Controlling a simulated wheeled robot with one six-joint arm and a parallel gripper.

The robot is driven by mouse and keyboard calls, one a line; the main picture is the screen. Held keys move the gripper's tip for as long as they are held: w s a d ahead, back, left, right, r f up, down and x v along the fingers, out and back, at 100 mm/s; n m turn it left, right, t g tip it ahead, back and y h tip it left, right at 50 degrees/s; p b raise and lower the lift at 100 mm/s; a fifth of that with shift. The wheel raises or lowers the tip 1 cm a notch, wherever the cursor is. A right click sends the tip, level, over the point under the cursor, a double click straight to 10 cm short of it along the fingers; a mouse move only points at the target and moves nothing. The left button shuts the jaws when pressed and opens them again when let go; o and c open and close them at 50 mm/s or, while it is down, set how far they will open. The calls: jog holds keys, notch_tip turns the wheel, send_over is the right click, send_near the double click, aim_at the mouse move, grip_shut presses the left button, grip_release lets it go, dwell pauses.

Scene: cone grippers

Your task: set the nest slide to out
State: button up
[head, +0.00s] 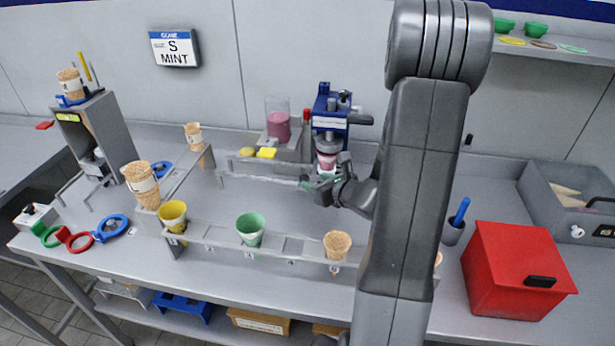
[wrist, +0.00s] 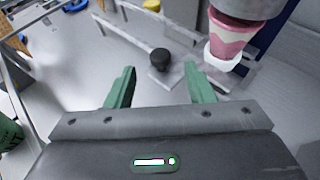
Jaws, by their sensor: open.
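My gripper (head: 322,182) is open and empty in front of the blue dispensing machine (head: 325,112). In the wrist view my gripper (wrist: 160,86) shows two green fingertips spread apart. A black round knob (wrist: 160,57) stands on a small grey plate just beyond the gap between them, and neither finger touches it. It looks like the knob of the nest slide (wrist: 162,75). A pink cup or cone (wrist: 232,42) in a white holder sits under the machine's dark head, at the right of the wrist view. The slide is too small to make out in the head view.
A clear tub of pink filling (head: 278,124) stands left of the machine. A red box (head: 515,270) stands at the right. Low rails run left of the knob.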

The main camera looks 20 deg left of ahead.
aim_at(305, 177)
jog(key=x, duration=0.5)
jog(key=shift+w+a+f+p, duration=0.15)
jog(key=shift+w+a+p, duration=0.05)
jog(key=shift+a+p, duration=0.2)
grip_shut()
